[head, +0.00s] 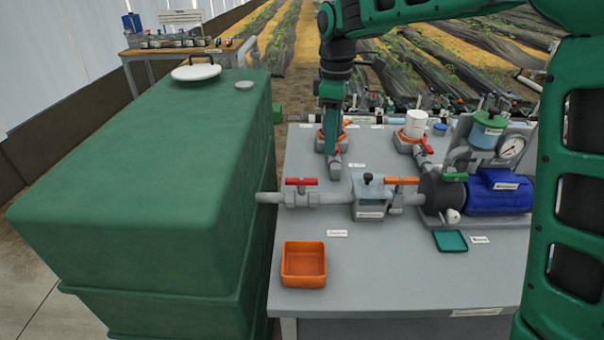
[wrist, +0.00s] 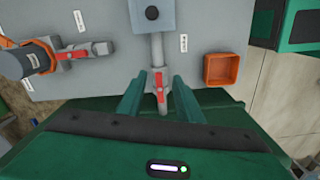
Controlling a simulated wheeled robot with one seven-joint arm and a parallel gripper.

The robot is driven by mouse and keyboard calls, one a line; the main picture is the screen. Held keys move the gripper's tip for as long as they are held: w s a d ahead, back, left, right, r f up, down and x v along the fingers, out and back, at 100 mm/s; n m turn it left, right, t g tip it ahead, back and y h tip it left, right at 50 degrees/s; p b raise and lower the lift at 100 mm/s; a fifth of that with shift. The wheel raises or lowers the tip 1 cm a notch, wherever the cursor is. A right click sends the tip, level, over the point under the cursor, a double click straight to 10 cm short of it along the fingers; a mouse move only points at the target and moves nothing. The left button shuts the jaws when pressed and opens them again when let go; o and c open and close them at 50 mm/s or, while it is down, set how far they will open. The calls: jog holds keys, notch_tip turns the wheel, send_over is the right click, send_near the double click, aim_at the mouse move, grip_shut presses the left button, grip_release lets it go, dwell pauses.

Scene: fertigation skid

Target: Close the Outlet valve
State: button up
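A valve with a red handle (head: 301,181) sits on the grey pipe between the green tank and a grey block. Its handle lies along the pipe. In the wrist view this red handle (wrist: 161,88) appears between my gripper's (wrist: 158,82) two green fingers, which are apart and empty. In the head view my gripper (head: 330,148) points down, seen edge-on, and appears above the pipe. Contact with the valve is not visible. A second red-handled valve (wrist: 84,51) is left in the wrist view. I cannot read which valve is Outlet.
The large green tank (head: 150,190) stands left of the grey bench (head: 400,275). An orange tray (head: 304,264), the grey block (head: 370,198), a blue pump (head: 500,192) and a small teal tray (head: 451,241) are on the bench. The bench's front is mostly clear.

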aim_at(302, 179)
jog(key=w+a+f+n, duration=0.1)
jog(key=a+f+n, duration=0.15)
jog(key=a, duration=0.55)
jog(key=f, duration=0.9)
jog(key=shift+d+f, duration=0.2)
jog(key=shift+d, duration=0.15)
